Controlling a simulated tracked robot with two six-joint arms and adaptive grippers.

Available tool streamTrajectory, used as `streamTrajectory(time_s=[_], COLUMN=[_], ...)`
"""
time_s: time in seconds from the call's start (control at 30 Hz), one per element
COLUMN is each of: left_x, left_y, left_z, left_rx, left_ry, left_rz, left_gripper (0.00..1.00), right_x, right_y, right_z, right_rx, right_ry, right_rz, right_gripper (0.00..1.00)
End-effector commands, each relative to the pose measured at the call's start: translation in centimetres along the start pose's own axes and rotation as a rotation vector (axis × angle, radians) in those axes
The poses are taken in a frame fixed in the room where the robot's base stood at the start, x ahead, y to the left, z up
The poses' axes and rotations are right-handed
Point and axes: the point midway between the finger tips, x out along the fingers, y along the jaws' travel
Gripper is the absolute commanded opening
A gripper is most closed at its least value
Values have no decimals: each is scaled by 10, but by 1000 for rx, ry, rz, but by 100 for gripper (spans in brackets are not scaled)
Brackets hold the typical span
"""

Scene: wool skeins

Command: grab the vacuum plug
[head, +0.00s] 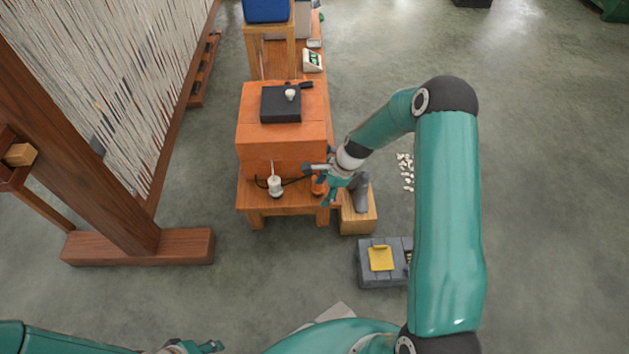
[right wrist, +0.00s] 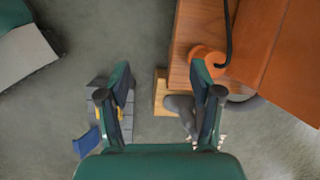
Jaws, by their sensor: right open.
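I cannot make out a plug with certainty. A black cord (head: 293,181) lies on the low wooden bench (head: 285,200), between a small white upright item (head: 275,186) and an orange round piece (head: 319,186). In the right wrist view the orange piece (right wrist: 207,60) has the black cord (right wrist: 227,35) rising from it and is partly behind one finger. My right gripper (head: 317,184) is open at the bench's right end, close to the orange piece. Its fingers (right wrist: 160,82) show nothing between them. My left gripper (head: 208,346) is only partly in view at the bottom edge.
An orange-brown box (head: 282,150) with a black device (head: 281,104) on top fills the bench's back. A dark grey object (head: 361,196) stands on a wooden block (head: 358,221) beside the gripper. A grey toolbox (head: 372,272) sits on the floor. A loom (head: 120,200) stands left.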

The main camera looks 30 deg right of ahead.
Motion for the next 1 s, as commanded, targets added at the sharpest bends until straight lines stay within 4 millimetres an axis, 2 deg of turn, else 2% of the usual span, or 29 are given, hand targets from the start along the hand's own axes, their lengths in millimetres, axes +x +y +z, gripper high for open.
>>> streamTrajectory(time_s=[0.03,0.1,0.2,0.27,0.37,0.8,1.0], left_x=[-10,-14,-17,-17,-13,14,18], left_y=[4,5,6,6,4,-5,-6], left_z=[0,0,0,0,0,0,0], left_rx=[0,0,0,0,0,0,0], left_ry=[0,0,0,0,0,0,0], left_rz=[0,0,0,0,0,0,0], left_gripper=[40,40,40,40,40,40,40], right_x=[-24,-44,-62,-64,-55,32,47], right_y=[-21,-39,-55,-60,-62,-68,-70], right_z=[-10,-22,-33,-37,-39,-38,-37], right_rx=[124,272,412,458,486,482,483], right_ry=[-1,-8,-18,-22,-25,-24,-24], right_rz=[-23,-39,-52,-56,-54,-56,-59], right_gripper=[65,65,65,65,65,65,65])
